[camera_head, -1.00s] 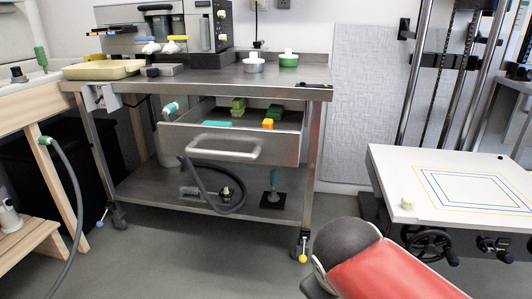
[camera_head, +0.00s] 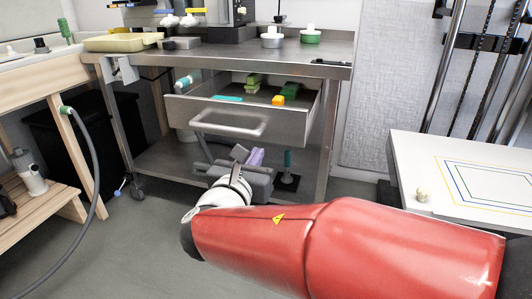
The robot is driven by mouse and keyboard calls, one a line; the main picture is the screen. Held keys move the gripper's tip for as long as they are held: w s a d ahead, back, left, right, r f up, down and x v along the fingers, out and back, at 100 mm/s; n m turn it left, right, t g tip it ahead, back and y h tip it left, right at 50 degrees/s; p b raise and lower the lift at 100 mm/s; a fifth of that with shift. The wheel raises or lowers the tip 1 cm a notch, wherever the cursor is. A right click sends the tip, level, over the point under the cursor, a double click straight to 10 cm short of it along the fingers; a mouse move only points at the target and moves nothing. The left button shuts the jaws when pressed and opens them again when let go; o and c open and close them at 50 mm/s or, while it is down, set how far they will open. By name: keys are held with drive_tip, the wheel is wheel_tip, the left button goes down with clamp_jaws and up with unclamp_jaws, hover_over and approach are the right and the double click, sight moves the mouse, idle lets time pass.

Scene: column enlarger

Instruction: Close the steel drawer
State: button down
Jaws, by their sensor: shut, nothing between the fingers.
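The steel drawer (camera_head: 190,115) is pulled out from under the steel bench, and its inside shows from above. Its front carries a pale bar handle (camera_head: 228,124). Green blocks, an orange piece and a flat teal piece lie inside it. My gripper (camera_head: 240,155) is shut and empty, in front of the bench and below the drawer handle in the picture. I see no contact between it and the drawer, and the exact gap is hard to judge. My red arm reaches in from the lower right and hides part of the lower shelf.
The steel bench top (camera_head: 225,58) holds a yellowish tray (camera_head: 122,42) and lidded pots. A wooden bench with a hanging hose (camera_head: 95,160) stands at left. A white board with coloured outlines (camera_head: 450,165) stands at right. Grey floor (camera_head: 135,225) is open at front left.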

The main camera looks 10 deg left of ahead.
sight(275, 127)
drive_tip(key=w, duration=0.7)
drive_tip(key=w+d, duration=0.1)
drive_tip(key=w, duration=0.3)
drive_tip(key=shift+w, duration=0.35)
drive_tip(key=shift+w, duration=0.1)
